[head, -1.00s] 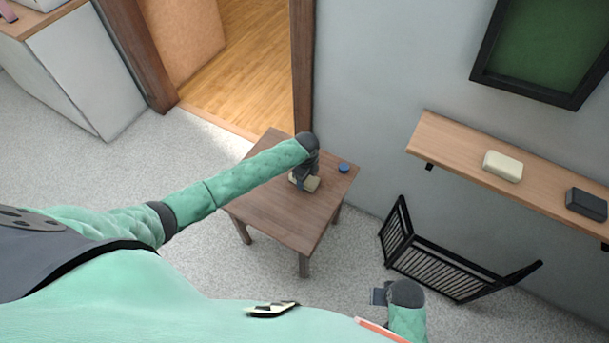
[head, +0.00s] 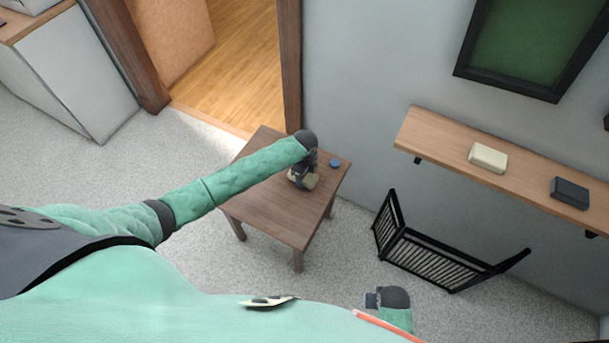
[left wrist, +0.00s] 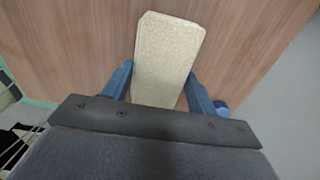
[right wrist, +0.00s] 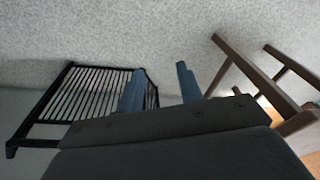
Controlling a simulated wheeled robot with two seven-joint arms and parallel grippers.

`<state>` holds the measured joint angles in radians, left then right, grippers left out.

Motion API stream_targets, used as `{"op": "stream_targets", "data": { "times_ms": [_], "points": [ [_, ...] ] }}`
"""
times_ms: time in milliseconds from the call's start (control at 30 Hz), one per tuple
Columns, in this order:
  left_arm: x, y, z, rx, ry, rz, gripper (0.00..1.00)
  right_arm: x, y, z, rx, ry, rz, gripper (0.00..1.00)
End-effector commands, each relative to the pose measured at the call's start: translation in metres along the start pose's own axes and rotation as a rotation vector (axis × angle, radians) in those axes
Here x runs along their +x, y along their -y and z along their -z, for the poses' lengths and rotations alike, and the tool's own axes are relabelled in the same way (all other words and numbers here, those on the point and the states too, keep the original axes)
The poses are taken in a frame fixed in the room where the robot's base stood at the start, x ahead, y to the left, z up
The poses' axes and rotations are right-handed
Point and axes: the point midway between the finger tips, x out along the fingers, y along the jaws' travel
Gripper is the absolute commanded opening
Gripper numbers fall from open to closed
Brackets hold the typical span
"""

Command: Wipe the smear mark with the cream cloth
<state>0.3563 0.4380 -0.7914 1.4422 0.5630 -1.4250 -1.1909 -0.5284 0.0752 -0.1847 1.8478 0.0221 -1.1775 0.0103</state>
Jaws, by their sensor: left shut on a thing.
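The cream cloth (head: 311,182) is a thick pale block-like pad. It lies at the top of the small brown table (head: 262,203), under my left gripper (head: 302,179). In the left wrist view the cloth (left wrist: 168,55) sits between the two blue fingers of my left gripper (left wrist: 160,88), which is shut on it. The wood grain shows around it. No smear mark can be made out; the arm and cloth hide part of the tabletop. My right gripper (head: 372,298) is low, away from the table; in the right wrist view its fingers (right wrist: 160,88) stand apart and empty.
A small round blue object (head: 335,163) stands on the table near the cloth, close to the wall. A wooden wall shelf (head: 440,146) holds a cream block (head: 488,158) and a dark block (head: 570,193). A black slatted rack (head: 430,258) stands on the floor by the wall.

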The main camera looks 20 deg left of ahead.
Motion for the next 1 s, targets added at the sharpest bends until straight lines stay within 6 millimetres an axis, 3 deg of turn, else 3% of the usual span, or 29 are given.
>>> {"op": "stream_targets", "data": {
  "times_ms": [533, 1000],
  "points": [
    [-0.016, 0.002, -0.001, -0.004, 0.0, 0.001, 0.4, 0.043, -0.012, -0.032, -0.003, 0.019, -0.013, 0.36],
    [-0.034, 0.003, -0.001, -0.009, 0.0, 0.001, 0.4, 0.086, -0.02, -0.042, -0.008, -0.001, -0.025, 0.36]
  ]
}}
